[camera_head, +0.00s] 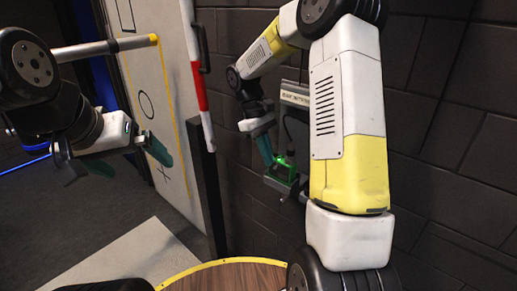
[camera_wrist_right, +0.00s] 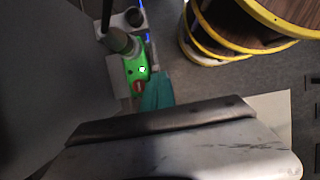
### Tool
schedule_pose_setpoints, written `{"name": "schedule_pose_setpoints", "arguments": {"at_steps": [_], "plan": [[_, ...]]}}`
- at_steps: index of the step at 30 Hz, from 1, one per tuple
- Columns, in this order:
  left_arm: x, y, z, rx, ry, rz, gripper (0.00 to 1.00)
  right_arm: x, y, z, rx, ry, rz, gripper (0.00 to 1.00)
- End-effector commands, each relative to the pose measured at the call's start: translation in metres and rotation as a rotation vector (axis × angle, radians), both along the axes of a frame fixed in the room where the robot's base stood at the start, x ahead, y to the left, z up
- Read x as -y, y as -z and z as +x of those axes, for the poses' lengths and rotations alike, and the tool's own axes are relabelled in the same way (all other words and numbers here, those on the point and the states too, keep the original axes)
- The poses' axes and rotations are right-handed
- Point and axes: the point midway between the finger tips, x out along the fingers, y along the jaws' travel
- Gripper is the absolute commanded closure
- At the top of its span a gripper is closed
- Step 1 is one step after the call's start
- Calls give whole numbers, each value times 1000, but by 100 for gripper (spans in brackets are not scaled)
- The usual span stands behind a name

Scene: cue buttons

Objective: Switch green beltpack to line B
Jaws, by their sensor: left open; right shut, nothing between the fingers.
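The green beltpack (camera_head: 284,171) hangs low on the dark wall, in a grey holder below a labelled panel (camera_head: 294,98). In the right wrist view the beltpack (camera_wrist_right: 135,68) shows a small white light or button and a red part at its lower end. My right gripper (camera_head: 265,150) is shut and empty, its teal fingers (camera_wrist_right: 157,92) right beside the beltpack; I cannot tell whether they touch it. The line markings and switch position are too small to read. My left gripper (camera_head: 115,165) is open and empty, away to the left.
A round wooden-topped drum with yellow rims (camera_head: 228,276) stands below, near my right arm. A red and white post (camera_head: 199,85) and a pale panel with a yellow edge (camera_head: 160,95) stand between my arms. The dark brick wall (camera_head: 450,130) lies behind.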

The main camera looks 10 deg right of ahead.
Motion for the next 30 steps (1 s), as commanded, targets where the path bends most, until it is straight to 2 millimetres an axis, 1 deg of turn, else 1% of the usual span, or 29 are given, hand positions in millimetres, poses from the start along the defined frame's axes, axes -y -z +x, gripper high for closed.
{"name": "schedule_pose_setpoints", "arguments": {"at_steps": [4, 10, 20, 23, 30], "plan": [[0, 0, 0, 0, 0, 0, 0, 3, 0, -3, -1, 1, -1, 100], [0, 0, 0, 0, 0, 0, 0, 16, -1, -21, -1, 1, -1, 100], [0, 0, 0, 0, 0, 0, 0, 17, -1, -21, -3, 2, -1, 100], [0, 0, 0, 0, 0, 0, 0, 14, -9, -17, -1, 1, -1, 100], [0, 0, 0, 0, 0, 0, 0, 4, -48, -5, 4, -1, 0, 100]]}}
